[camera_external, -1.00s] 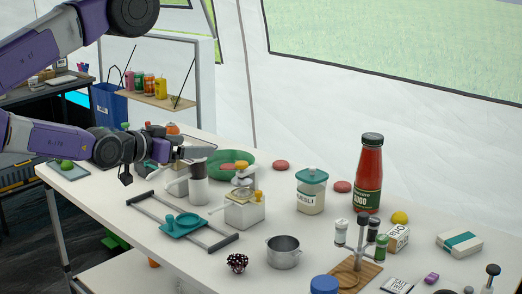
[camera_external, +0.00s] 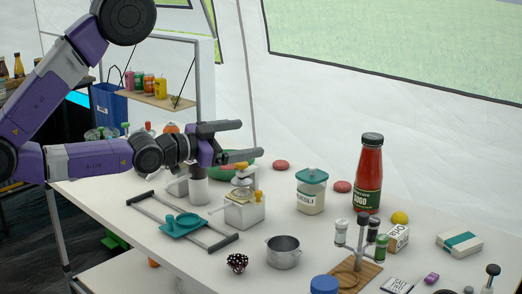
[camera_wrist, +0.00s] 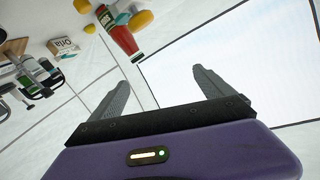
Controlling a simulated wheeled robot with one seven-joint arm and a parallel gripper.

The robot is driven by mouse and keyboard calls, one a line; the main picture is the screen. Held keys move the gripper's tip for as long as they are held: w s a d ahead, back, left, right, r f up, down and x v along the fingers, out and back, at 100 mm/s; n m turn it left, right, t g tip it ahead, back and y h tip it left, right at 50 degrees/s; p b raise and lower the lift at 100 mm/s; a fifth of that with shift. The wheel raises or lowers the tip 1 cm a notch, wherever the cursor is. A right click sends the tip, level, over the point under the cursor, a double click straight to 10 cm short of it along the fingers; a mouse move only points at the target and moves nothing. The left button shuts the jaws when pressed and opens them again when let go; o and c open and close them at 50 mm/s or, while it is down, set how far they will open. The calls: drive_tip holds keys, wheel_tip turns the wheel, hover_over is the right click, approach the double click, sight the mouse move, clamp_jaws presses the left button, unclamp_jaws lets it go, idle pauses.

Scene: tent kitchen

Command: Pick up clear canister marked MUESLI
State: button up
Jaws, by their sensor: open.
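The clear canister (camera_external: 311,192) stands upright on the white table. It has a teal lid, pale contents and a white label that reads partly as MUESLI. My gripper (camera_external: 250,140) is open and empty in the external view, in the air above the table, to the left of the canister and higher than it. In the wrist view my two grey fingers (camera_wrist: 160,92) are spread apart with nothing between them. I cannot make out the canister for certain in the wrist view.
A tall red sauce bottle (camera_external: 369,172) stands right of the canister, and shows in the wrist view (camera_wrist: 121,36). A green bowl (camera_external: 240,158) is behind.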

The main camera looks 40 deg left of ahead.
drive_tip(key=w+d+f+m+h, duration=0.2)
drive_tip(key=w+d+m, duration=0.55)
drive_tip(key=m, duration=0.25)
drive_tip(key=m+g+y+b, duration=0.2)
drive_tip(key=m+y, duration=0.1)
drive_tip(key=m, duration=1.1)
hover_over(302, 185)
drive_tip(key=d, duration=0.4)
drive_tip(key=f, duration=0.2)
drive_tip(key=shift+w+a+f, duration=0.15)
drive_tip(key=shift+w+f, duration=0.2)
drive_tip(key=shift+f, duration=0.05)
drive_tip(key=a+f+m+y, duration=0.1)
drive_tip(key=m, duration=0.1)
drive_tip(key=a+f+m+y, duration=0.1)
drive_tip(key=a+f+m, duration=0.1)
drive_tip(key=shift+w+f+g+p, duration=0.1)
drive_tip(key=shift+g+p, duration=0.2)
drive_tip(key=shift+g, duration=0.1)
drive_tip(key=shift+a+f+m, duration=0.2)
drive_tip(key=shift+f+m, duration=0.05)
drive_tip(key=shift+m, duration=0.75)
drive_tip(key=shift+f, duration=0.2)
wheel_tip(302, 185, down, 4)
drive_tip(key=shift+f+b, duration=0.1)
drive_tip(key=shift+b, duration=0.35)
wheel_tip(302, 185, down, 3)
drive_tip(key=shift+r+b, duration=0.1)
drive_tip(key=shift+b, duration=0.2)
drive_tip(key=shift+x, duration=1.35)
